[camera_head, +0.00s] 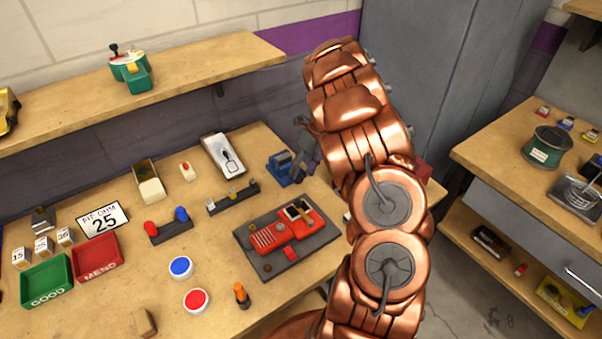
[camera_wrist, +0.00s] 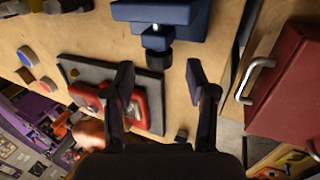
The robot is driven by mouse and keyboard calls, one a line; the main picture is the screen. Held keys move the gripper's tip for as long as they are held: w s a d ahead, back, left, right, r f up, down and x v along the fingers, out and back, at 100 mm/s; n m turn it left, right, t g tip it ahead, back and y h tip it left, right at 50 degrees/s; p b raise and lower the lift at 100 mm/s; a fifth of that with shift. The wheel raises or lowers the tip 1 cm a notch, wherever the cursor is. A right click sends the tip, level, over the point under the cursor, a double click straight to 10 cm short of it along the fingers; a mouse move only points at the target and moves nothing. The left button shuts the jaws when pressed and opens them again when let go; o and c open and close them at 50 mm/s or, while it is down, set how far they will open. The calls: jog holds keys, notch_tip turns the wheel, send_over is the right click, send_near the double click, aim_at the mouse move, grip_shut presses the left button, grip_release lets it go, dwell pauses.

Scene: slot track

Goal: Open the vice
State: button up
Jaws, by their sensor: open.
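The blue vice (camera_head: 283,167) stands at the back right of the workbench, by its edge. In the wrist view the vice (camera_wrist: 175,14) is at the top, cut off by the frame. No contact with the vice shows. In the head view my gripper (camera_head: 306,140) is just right of the vice, partly hidden by my copper arm.
A red device (camera_head: 285,232) lies on a dark mat in front of the vice. A red box with a metal handle (camera_wrist: 290,85) is right of my gripper in the wrist view. A shelf (camera_head: 200,70) runs above the bench. A white tray (camera_head: 223,157) lies left of the vice.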

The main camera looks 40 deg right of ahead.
aim_at(298, 179)
jog(key=shift+x, duration=1.2)
jog(key=shift+c, duration=0.4)
grip_shut()
